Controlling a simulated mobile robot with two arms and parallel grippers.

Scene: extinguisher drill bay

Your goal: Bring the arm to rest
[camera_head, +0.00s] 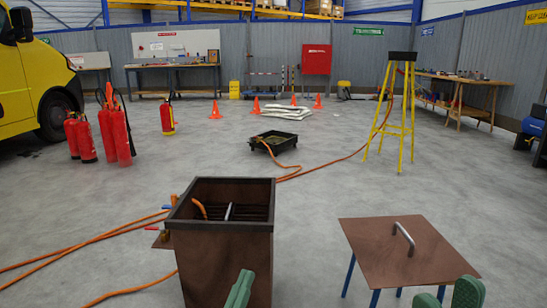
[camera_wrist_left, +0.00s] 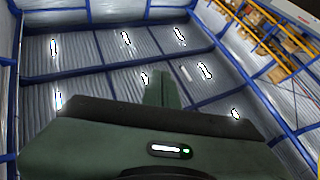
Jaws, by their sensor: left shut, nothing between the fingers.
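My left gripper (camera_head: 240,289) shows at the bottom middle of the head view, in front of the dark brown metal box (camera_head: 222,262). Its green fingers are together and hold nothing. In the left wrist view the shut fingers (camera_wrist_left: 161,90) stand upright against corrugated wall or roof panels, with nothing between them. My right gripper (camera_head: 447,297) shows at the bottom right, in front of a brown plate with a handle (camera_head: 405,252). Its two green fingertips are apart with nothing seen between them. The rest of both arms is out of the head view.
The open-topped box stands close ahead, with orange hoses (camera_head: 95,240) on the floor beside it. The plate lies on a blue-legged stand. Further off are a black tray (camera_head: 273,144), a yellow stepladder (camera_head: 402,115), red extinguishers (camera_head: 120,135) and cones.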

